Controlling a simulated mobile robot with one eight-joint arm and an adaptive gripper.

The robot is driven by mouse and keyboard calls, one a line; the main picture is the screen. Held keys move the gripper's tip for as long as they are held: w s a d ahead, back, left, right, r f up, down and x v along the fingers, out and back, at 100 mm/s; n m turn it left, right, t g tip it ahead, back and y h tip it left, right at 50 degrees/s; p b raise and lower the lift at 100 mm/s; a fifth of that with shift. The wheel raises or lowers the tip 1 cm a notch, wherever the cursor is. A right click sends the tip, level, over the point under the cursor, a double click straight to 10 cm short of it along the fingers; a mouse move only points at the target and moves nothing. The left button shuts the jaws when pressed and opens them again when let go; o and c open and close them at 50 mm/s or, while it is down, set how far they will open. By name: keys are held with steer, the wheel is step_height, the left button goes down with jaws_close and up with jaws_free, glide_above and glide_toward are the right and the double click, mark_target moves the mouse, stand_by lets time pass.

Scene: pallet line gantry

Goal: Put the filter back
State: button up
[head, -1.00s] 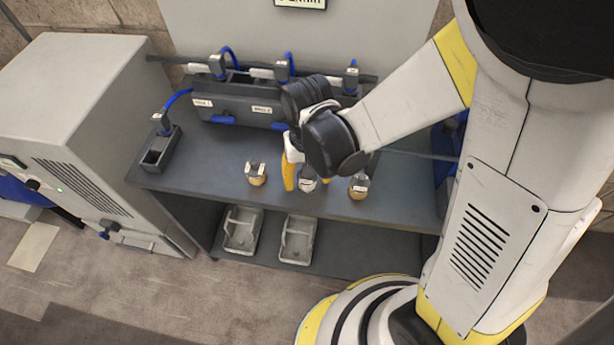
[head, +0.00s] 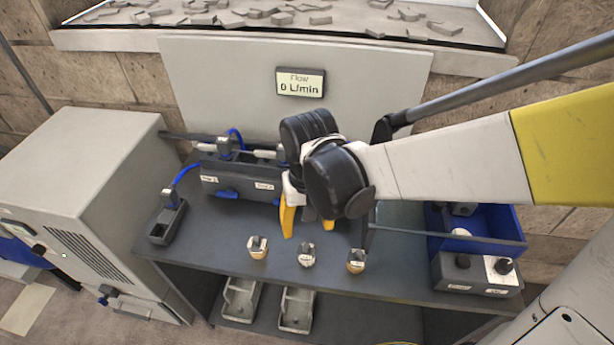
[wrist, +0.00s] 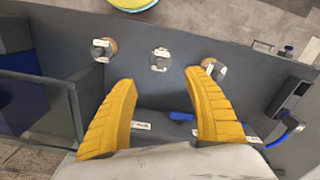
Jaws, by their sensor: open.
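Three small round filter-like pieces with clip tops stand in a row near the bench's front edge. The left one (head: 258,247) and right one (head: 356,261) have tan bodies; the middle one (head: 306,254) looks grey-white. I cannot tell which is the task's filter. My gripper (head: 308,224) is open and empty, above the bench and behind the middle piece. In the wrist view the yellow fingers (wrist: 162,82) are spread wide, with the middle piece (wrist: 160,60) beyond the tips and touching neither. The dark housing (head: 222,184) with labels and blue handles is partly hidden by my gripper.
A small dark holder (head: 167,222) with a blue hose stands at the bench's left. A blue bin (head: 490,222) and a box with knobs (head: 475,275) are at the right. A display (head: 300,82) reads 0 L/min. Two grey trays (head: 297,310) are on the lower shelf.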

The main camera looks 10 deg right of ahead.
steer(key=s+d+r+t, duration=0.4)
steer(key=d+r+t, duration=0.3)
steer(key=d+r, duration=0.4)
steer(key=shift+d+r+m, duration=0.15)
steer(key=shift+m, duration=0.15)
stand_by(0.7)
